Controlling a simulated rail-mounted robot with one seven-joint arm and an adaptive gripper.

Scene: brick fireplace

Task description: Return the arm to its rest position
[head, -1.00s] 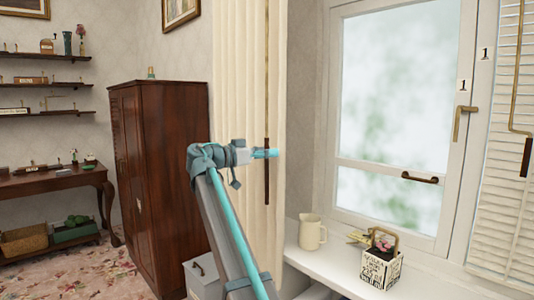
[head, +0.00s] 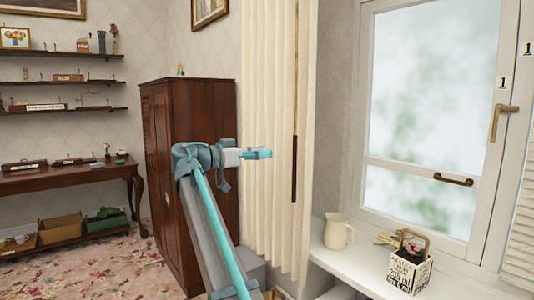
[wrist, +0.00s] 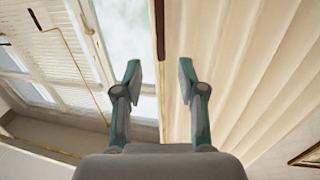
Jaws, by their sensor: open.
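My gripper (head: 262,154) is at the end of my raised arm in the head view, in front of the cream curtain (head: 270,90) and pointing right. In the wrist view, its two fingers (wrist: 158,80) are apart with nothing between them. The curtain fills the right of that view (wrist: 230,70). A dark brown curtain rod handle (head: 294,168) hangs at the curtain's right edge, a little right of the fingertips in the head view. I cannot tell the exact gap between them.
A dark wooden wardrobe (head: 195,170) stands behind my arm. The window (head: 430,120) is at the right, above a white sill (head: 365,268) with a cream jug (head: 338,232) and a printed planter (head: 408,270). Shelves (head: 70,110) and a side table (head: 75,178) are at the left.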

